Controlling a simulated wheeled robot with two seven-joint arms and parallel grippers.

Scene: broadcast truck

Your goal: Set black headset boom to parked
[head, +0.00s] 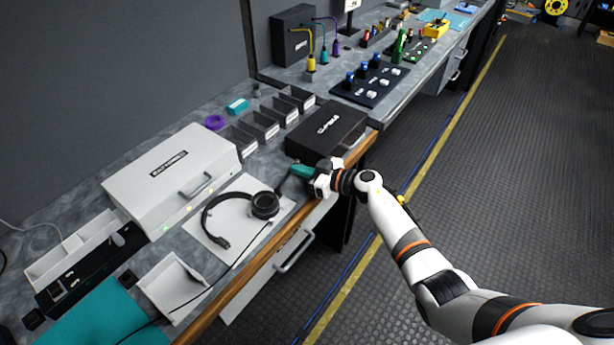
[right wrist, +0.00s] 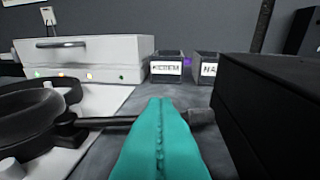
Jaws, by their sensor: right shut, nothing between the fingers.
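The black headset (head: 264,205) lies on a white sheet on the bench, its ear cup toward my right gripper. In the right wrist view, the headset (right wrist: 38,112) is at the left. Its thin boom (right wrist: 110,122) sticks out rightward from the ear cup, roughly level, and ends in a grey mic tip (right wrist: 201,117). My right gripper (head: 298,170) has teal fingers, which are shut and empty. In the right wrist view the fingers (right wrist: 160,135) cover the middle of the boom; whether they touch it cannot be told. My left gripper is not in view.
A black box (head: 326,130) stands close beyond my right gripper. A white case (head: 170,175) with lights and several dark labelled bins (head: 262,124) stand behind. A cable runs from the headset past a white tray (head: 172,287). The wooden bench edge (head: 255,262) is in front.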

